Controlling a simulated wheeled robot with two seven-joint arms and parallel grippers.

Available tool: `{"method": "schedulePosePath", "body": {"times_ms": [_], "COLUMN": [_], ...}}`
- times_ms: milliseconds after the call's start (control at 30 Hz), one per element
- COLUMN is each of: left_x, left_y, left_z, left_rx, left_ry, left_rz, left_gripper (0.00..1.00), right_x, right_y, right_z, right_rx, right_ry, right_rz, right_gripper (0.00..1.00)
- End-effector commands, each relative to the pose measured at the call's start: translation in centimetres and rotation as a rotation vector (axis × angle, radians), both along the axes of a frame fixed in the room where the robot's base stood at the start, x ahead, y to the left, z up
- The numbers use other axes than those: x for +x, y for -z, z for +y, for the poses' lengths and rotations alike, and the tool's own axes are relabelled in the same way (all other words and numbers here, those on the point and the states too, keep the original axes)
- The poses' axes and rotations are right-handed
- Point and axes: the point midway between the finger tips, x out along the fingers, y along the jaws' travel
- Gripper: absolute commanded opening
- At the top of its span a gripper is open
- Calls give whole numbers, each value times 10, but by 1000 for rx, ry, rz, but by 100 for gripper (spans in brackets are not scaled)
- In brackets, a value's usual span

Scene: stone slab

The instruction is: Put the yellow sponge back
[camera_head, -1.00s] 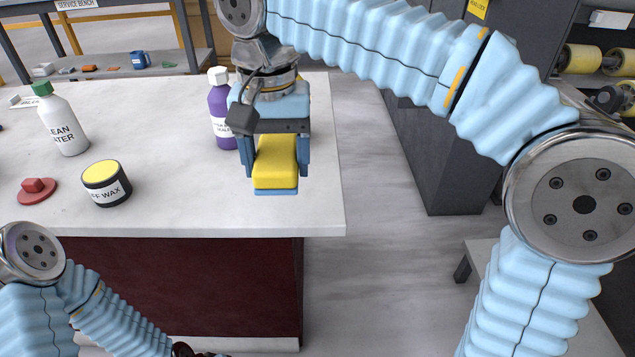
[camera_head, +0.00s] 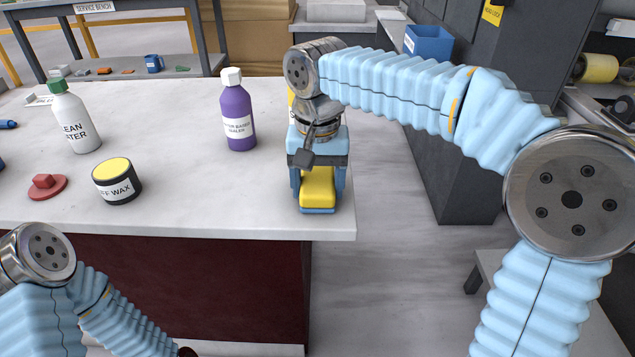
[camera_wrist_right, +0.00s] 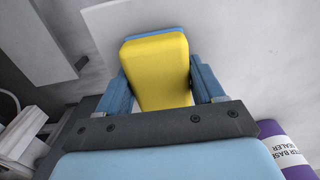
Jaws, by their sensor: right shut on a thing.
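The yellow sponge (camera_head: 318,188), with a blue layer on its lower side, is between the fingers of my right gripper (camera_head: 318,190). It sits at the near right corner of the stone slab (camera_head: 200,205). I cannot tell whether it touches the slab. In the right wrist view the sponge (camera_wrist_right: 158,72) fills the gap between the two blue fingers, and my right gripper (camera_wrist_right: 160,90) is shut on it. My left arm shows at the lower left, but its gripper is out of view.
A purple sealer bottle (camera_head: 238,115) stands left of my right gripper. A white water bottle (camera_head: 74,118), a black wax tin (camera_head: 117,181) and a red knobbed disc (camera_head: 45,186) are on the left. A blue bin (camera_head: 428,43) is at the back right. The slab's middle is clear.

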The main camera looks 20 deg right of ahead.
Motion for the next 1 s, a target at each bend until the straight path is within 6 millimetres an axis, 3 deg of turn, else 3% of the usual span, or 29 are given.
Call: {"method": "schedulePosePath", "body": {"times_ms": [167,200,367,733,1000], "left_x": [0,0,0,0,0], "left_y": [2,2,1,-2,-15], "left_z": [0,1,1,0,-1], "left_rx": [0,1,1,0,-2], "left_ry": [0,-1,-1,0,4], "left_rz": [-1,0,0,0,0], "left_gripper": [43,43,43,43,43], "right_x": [0,0,0,0,1], "right_y": [4,3,3,-7,-66], "right_z": [0,0,0,1,1], "right_rx": [0,0,0,1,2], "right_ry": [0,0,0,-1,-1], "right_rz": [0,0,0,-1,-4], "right_gripper": [34,70,93,93,93]}}
